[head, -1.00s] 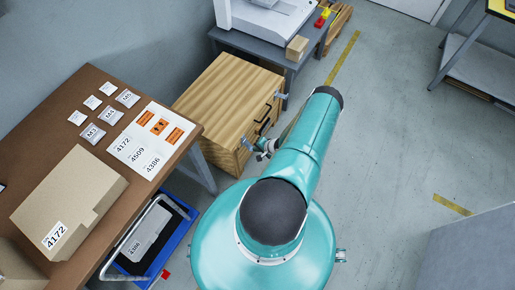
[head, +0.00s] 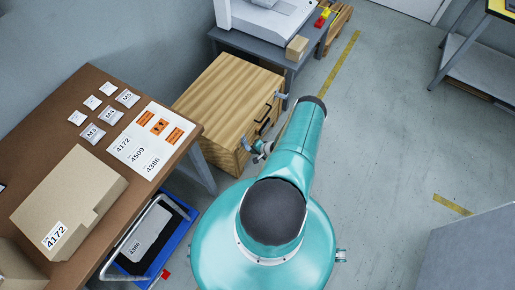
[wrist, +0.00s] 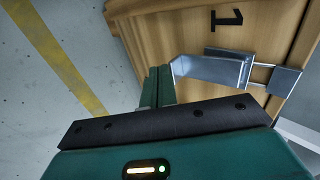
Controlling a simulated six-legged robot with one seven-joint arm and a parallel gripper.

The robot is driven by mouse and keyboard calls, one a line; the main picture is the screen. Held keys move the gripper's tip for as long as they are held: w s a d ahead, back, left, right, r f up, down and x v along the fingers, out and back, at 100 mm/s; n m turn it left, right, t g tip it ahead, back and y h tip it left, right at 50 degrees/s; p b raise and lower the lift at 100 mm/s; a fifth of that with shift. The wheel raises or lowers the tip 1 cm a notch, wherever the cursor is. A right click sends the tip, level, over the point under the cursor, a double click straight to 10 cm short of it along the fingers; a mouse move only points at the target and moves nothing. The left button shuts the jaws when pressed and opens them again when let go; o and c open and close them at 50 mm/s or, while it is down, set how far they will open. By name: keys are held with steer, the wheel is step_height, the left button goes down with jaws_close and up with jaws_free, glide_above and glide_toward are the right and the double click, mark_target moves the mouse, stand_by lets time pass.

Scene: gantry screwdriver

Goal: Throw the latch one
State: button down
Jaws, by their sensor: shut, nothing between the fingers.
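The wooden crate (head: 225,92) stands on the floor with metal latches on its front side. The latch has a bent plate at left, joined by thin rods to a block at right. My gripper (wrist: 158,72) is shut and empty; its green fingers stand beside the left end of the latch plate. I cannot tell whether they touch it. In the head view my arm hides most of the gripper.
The crate has a dark handle (head: 263,127) between its latches. A brown workbench (head: 88,90) with a cardboard box (head: 75,195) is at left, a blue tray (head: 183,225) below it. A grey table (head: 270,48) stands behind the crate.

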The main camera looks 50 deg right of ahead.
steer(key=shift+w, duration=0.1)
stand_by(0.7)
steer(key=shift+r, duration=0.75)
